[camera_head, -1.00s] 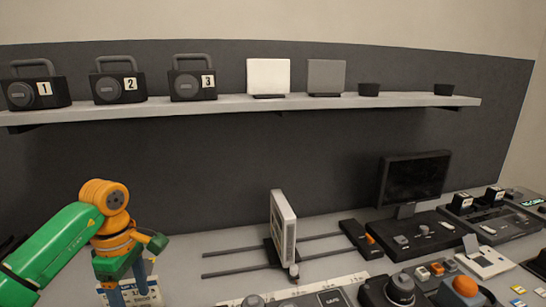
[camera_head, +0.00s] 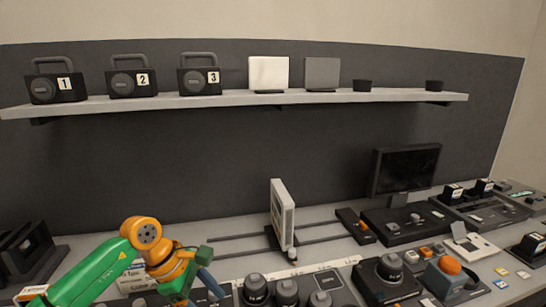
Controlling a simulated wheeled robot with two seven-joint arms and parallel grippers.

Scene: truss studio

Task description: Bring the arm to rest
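My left arm comes in from the lower left, green with orange joints. Its gripper (camera_head: 194,287) is low in the picture, over the front left of the bench. My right gripper is not in view.
Several black knobs (camera_head: 287,291) stand just right of my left gripper. An upright white panel (camera_head: 283,215) stands on two dark rails behind. A monitor (camera_head: 405,171) and control boxes fill the right. A shelf (camera_head: 310,98) holds numbered cases.

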